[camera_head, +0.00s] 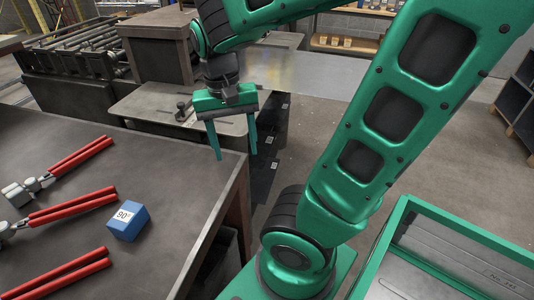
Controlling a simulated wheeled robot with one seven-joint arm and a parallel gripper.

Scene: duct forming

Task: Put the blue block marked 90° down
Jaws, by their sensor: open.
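The blue block (128,223) has a white label reading 90° on one face.
Several red-handled tools (75,207) lie on the bench left of and around the block. A smaller table with a grey top (160,100) stands beyond the bench. A green-rimmed tray (460,234) is at lower right. Bench surface right of the block is clear.

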